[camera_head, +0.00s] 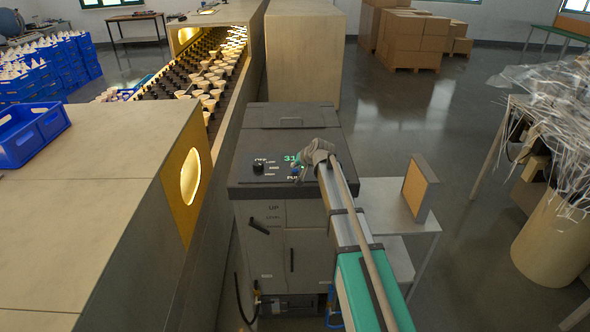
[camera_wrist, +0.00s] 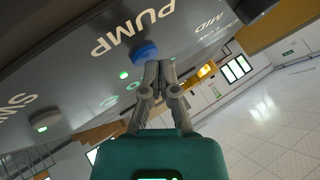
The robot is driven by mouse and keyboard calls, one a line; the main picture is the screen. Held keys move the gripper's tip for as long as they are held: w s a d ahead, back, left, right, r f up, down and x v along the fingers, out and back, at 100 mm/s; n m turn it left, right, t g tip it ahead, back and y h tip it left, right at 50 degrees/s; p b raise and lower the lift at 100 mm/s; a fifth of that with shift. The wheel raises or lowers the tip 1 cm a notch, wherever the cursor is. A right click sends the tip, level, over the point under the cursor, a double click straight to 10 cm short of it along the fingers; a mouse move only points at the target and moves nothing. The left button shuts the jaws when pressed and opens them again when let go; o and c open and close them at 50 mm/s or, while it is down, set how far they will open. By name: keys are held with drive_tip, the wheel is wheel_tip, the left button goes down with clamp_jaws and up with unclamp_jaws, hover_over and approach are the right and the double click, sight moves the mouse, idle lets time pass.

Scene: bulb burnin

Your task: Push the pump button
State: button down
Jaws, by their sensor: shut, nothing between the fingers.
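The pump button is a blue round button (camera_wrist: 146,53) beside the word PUMP on the grey panel in the wrist view. In the head view the blue button (camera_head: 295,169) shows partly, next to my gripper. My gripper (camera_wrist: 160,66) is shut and empty, its fingertips right beside the blue button. Whether they touch it I cannot tell. In the head view my gripper (camera_head: 305,168) is over the top of the dark grey cabinet (camera_head: 297,118), and it hides part of the panel.
A black knob (camera_head: 258,168) sits left of the button. Green lit digits (camera_head: 290,158) show behind it. A conveyor with bulbs (camera_head: 205,85) runs at the left. A small white table (camera_head: 385,195) with an upright panel (camera_head: 418,188) stands at the right.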

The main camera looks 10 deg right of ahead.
sight(296, 170)
drive_tip(key=shift+r, duration=0.4)
wheel_tip(296, 170, up, 6)
drive_tip(key=p, duration=0.6)
idle(0.4)
idle(1.0)
